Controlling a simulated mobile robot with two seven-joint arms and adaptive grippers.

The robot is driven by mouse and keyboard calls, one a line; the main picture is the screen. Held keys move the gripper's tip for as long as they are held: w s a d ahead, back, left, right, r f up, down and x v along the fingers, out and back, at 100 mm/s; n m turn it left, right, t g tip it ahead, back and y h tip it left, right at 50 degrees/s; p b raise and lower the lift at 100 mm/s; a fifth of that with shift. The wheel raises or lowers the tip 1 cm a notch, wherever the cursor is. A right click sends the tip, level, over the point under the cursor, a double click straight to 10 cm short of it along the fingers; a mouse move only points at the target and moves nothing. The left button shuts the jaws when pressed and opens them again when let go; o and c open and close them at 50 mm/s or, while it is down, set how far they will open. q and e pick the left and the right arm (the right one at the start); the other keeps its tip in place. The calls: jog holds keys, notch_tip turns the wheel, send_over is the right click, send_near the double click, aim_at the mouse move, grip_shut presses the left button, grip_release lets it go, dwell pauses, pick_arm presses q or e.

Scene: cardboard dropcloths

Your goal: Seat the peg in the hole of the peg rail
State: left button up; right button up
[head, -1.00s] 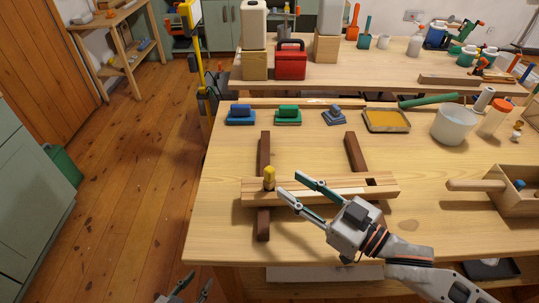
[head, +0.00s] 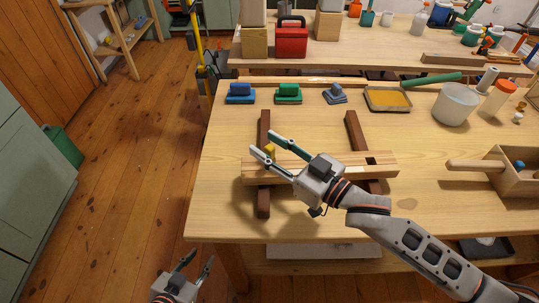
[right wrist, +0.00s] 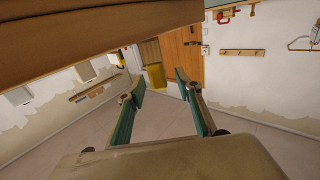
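The peg rail (head: 325,164) is a light wooden bar lying across two dark brown battens on the bench. A square dark hole (head: 371,160) shows near its right end. My left gripper (head: 197,261) is open and empty, low beside the bench's left front.
Blue, green and grey-blue blocks (head: 288,93) and a yellow-filled tray (head: 388,98) stand behind the rail. A white bucket (head: 455,104) and a wooden box (head: 510,175) are at the right. The bench is clear in front of the rail.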

grip_shut()
